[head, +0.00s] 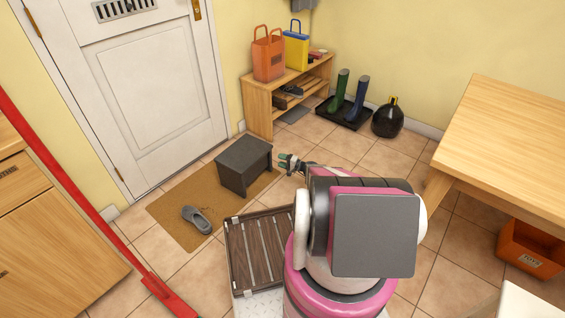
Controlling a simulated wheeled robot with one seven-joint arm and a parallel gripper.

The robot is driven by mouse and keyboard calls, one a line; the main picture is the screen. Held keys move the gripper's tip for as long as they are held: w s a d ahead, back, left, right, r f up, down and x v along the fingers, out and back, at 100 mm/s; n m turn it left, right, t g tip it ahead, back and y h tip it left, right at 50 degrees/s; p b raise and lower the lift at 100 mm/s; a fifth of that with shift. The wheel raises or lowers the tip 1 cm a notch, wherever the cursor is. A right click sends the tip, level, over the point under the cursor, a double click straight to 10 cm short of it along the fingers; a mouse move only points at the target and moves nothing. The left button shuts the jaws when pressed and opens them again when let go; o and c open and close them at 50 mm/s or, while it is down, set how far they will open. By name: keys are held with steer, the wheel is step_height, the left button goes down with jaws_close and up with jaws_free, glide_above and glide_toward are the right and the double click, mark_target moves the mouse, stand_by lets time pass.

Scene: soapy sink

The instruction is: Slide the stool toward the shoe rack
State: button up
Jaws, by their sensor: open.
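A dark grey stool (244,165) stands upright on the brown doormat, in front of the white door. The wooden shoe rack (258,112) stands against the far wall behind the stool, with bags on top and shoes on its shelf. Bare tile floor shows between the stool and the rack. My gripper (284,162) is just to the right of the stool, close to its right side. Its jaws are open and nothing shows between them. I cannot tell whether it touches the stool.
A grey shoe (196,219) lies on the doormat (180,204). Boots stand on a black tray (342,114) beside a dark round jug (388,119). A wooden table (510,130) is at right, with an orange crate (530,248) below. A red pole (75,175) crosses the left.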

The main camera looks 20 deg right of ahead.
mark_target(264, 155)
steer(key=x, duration=1)
steer(key=shift+w+a, duration=0.2)
jaws_close()
stand_by(1.2)
